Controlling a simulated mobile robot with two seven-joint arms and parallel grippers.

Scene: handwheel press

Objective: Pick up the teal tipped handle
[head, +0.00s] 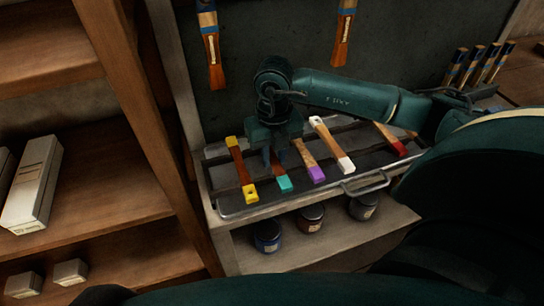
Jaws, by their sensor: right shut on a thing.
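The teal tipped handle (284,183) lies on the tray among other handles, its teal tip toward the near edge. My right gripper (275,156) reaches down from above and is shut on this handle, just behind the teal tip. The gripper hides most of the handle's wooden shaft. The handle still appears to be at the level of its neighbours in the tray; I cannot tell whether it is clear of the rails. My left gripper is not in view.
A yellow-tipped handle (242,170) lies close on the left, a purple-tipped handle (315,172) on the right, then a white-tipped one (331,143) and a red-tipped one (390,140). The tray (268,207) has a raised front handle. Jars (309,217) stand below. A wooden shelf (110,190) stands left.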

